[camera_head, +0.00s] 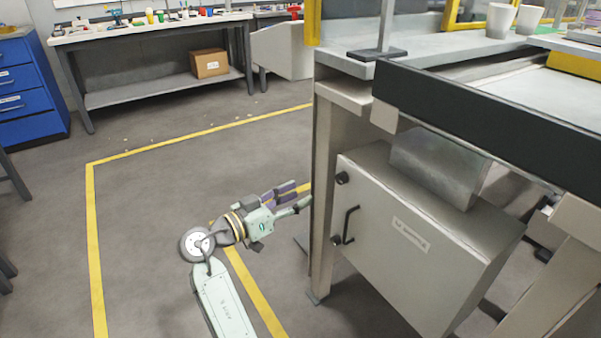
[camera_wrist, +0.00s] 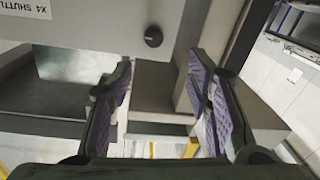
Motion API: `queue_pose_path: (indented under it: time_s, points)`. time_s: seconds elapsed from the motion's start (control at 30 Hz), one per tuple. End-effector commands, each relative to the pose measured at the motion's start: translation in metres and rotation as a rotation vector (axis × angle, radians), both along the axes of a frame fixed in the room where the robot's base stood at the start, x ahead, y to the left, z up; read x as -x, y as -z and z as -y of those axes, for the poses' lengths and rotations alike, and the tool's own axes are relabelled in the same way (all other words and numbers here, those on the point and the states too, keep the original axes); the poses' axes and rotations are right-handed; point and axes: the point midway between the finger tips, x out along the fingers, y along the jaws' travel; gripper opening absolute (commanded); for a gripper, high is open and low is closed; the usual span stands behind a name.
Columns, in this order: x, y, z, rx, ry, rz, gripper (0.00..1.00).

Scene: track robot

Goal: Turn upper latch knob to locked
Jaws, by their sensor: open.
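The upper latch knob (camera_head: 342,178) is a small black knob near the top left of the grey cabinet door (camera_head: 400,245). A black handle (camera_head: 349,224) and a lower knob (camera_head: 336,240) sit below it. My gripper (camera_head: 297,195) is open and empty, left of the table leg and cabinet, about level with the upper knob. In the wrist view, a round dark knob (camera_wrist: 153,37) shows beyond and between the spread purple-padded fingers (camera_wrist: 160,68), apart from them. Which of the two knobs this is, and its pointer direction, I cannot tell.
A metal table leg (camera_head: 323,190) stands between my gripper and the cabinet in the head view. The table's dark edge (camera_head: 470,125) overhangs the cabinet. Open floor with yellow lines (camera_head: 95,250) lies left. A workbench (camera_head: 150,32) stands at the back.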

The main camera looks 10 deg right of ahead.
Motion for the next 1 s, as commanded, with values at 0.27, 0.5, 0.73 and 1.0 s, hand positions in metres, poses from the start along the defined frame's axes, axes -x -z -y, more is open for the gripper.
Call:
queue_pose_path:
  time_s: [0.27, 0.5, 0.73, 1.0]
  points:
    - [-0.001, 0.002, 0.031, 0.002, 0.047, -0.001, 0.45]
    - [-0.020, 0.002, 0.074, 0.002, 0.045, -0.003, 0.45]
    - [-0.032, 0.003, 0.101, 0.001, 0.041, -0.003, 0.45]
    - [-0.035, 0.004, 0.108, 0.000, 0.039, -0.002, 0.45]
